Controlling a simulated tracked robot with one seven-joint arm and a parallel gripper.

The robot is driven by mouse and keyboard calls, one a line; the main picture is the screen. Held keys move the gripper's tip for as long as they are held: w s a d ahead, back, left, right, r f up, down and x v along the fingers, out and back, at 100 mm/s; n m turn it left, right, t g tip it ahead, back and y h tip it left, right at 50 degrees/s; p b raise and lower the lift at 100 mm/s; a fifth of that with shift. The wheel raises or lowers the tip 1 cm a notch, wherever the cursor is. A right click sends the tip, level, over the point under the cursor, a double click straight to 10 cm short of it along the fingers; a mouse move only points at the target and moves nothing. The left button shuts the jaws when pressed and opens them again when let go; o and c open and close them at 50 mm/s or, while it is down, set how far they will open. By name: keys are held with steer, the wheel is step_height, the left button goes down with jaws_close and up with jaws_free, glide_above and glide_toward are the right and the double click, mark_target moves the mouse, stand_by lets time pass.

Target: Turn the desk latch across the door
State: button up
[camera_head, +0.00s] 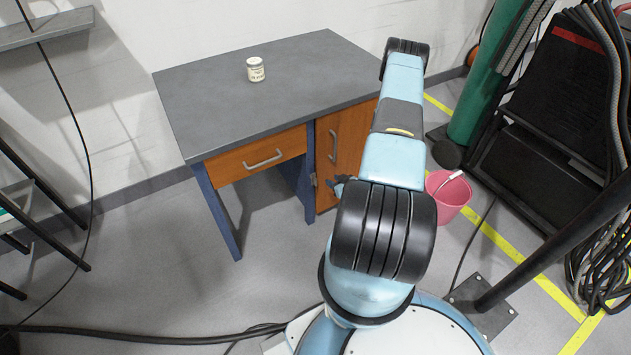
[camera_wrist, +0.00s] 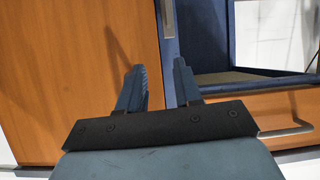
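The desk (camera_head: 240,85) has an orange door (camera_head: 352,125) with a grey handle on its right side; the door also fills the left of the wrist view (camera_wrist: 60,80). A small piece that looks like the latch (camera_head: 313,180) sits low on the blue post beside the door. In the wrist view a narrow light-grey strip, likely this latch (camera_wrist: 168,18), runs lengthwise along the post's edge at the top. My gripper (camera_wrist: 158,68) is open and empty, its fingers pointing toward the door's edge and post, apart from the strip. In the head view my arm partly hides the gripper (camera_head: 337,184).
The orange drawer (camera_head: 258,155) with its handle (camera_wrist: 285,132) is left of the post in the head view. A jar (camera_head: 256,69) stands on the desktop. A pink bucket (camera_head: 449,192) is right of my arm. Open floor lies before the desk.

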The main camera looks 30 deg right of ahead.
mark_target(315, 181)
step_height(315, 181, down, 4)
steer(key=s+a+m+t, duration=0.1)
steer(key=s+a, duration=0.1)
steer(key=s, duration=0.1)
steer(key=x, duration=1.4)
steer(key=shift+d, duration=0.15)
steer(key=shift+c, duration=0.2)
jaws_close()
steer(key=shift+d, duration=0.15)
